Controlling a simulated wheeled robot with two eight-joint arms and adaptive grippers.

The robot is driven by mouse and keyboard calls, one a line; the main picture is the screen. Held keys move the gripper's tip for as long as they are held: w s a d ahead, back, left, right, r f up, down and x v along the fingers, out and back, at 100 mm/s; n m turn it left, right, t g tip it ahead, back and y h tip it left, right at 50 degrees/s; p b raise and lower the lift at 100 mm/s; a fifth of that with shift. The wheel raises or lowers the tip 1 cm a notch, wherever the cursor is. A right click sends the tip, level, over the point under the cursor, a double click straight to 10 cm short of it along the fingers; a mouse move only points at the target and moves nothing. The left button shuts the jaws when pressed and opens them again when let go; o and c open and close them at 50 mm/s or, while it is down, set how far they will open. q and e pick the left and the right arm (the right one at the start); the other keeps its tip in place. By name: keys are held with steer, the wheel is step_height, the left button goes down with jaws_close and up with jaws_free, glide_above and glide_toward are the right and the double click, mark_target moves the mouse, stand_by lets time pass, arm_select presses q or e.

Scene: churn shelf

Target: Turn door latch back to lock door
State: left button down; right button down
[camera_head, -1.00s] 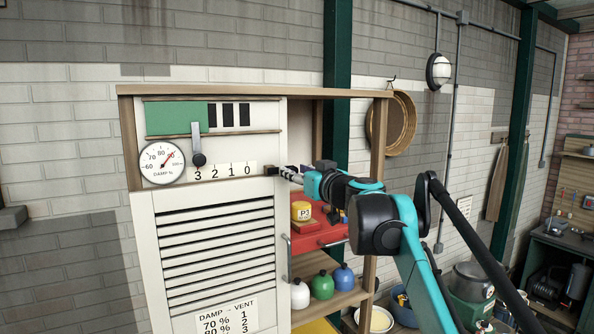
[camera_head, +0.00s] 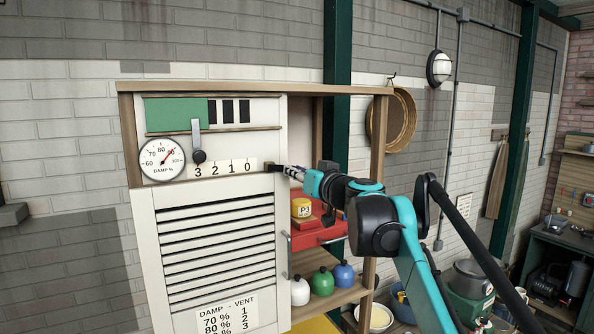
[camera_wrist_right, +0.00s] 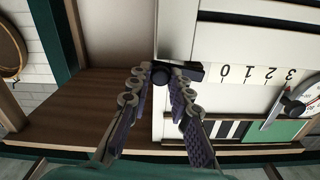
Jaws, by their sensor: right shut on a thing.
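The door latch is a small black piece (camera_head: 271,168) at the right edge of the cabinet front, above the louvered door (camera_head: 214,255). In the right wrist view the latch (camera_wrist_right: 191,72) is a dark bar across the pale door frame edge, with a round knob between my fingertips. My right gripper (camera_head: 287,170) reaches in from the right and is shut on the latch; its two fingers (camera_wrist_right: 160,75) show on both sides of the knob. The louvered door looks flush with the cabinet front. My left gripper is not in view.
Right of the door is an open shelf with a red drawer (camera_head: 318,234), a yellow tin (camera_head: 301,208) and white, green and blue bottles (camera_head: 322,284). A dial (camera_head: 162,159) and a slider lever (camera_head: 198,156) are on the panel to the left.

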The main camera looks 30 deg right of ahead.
steer(key=f+m, duration=0.1)
steer(key=m, duration=0.1)
steer(key=a+f+m, duration=0.1)
steer(key=m, duration=0.2)
steer(key=f+m, duration=0.1)
steer(key=m, duration=0.2)
steer(key=shift+w+a, duration=0.1)
steer(key=shift+a, duration=0.25)
steer(key=m, duration=0.2)
steer(key=a+m, duration=0.1)
steer(key=shift+a+f+m, duration=0.1)
steer(key=shift+f+m, duration=0.3)
steer(key=shift+w+a+f+m, duration=0.1)
steer(key=shift+a+m, duration=0.2)
steer(key=shift+m, duration=0.4)
steer(key=shift+s+a+f+m, duration=0.1)
steer(key=shift+a+m, duration=0.15)
steer(key=shift+m, duration=0.45)
steer(key=shift+w+a+f+m, duration=0.1)
steer(key=shift+a+m, duration=0.2)
steer(key=shift+m, duration=0.4)
steer(key=c, duration=1.4)
jaws_free()
steer(key=shift+r, duration=0.1)
steer(key=s, duration=1.2)
steer(key=shift+a, duration=0.45)
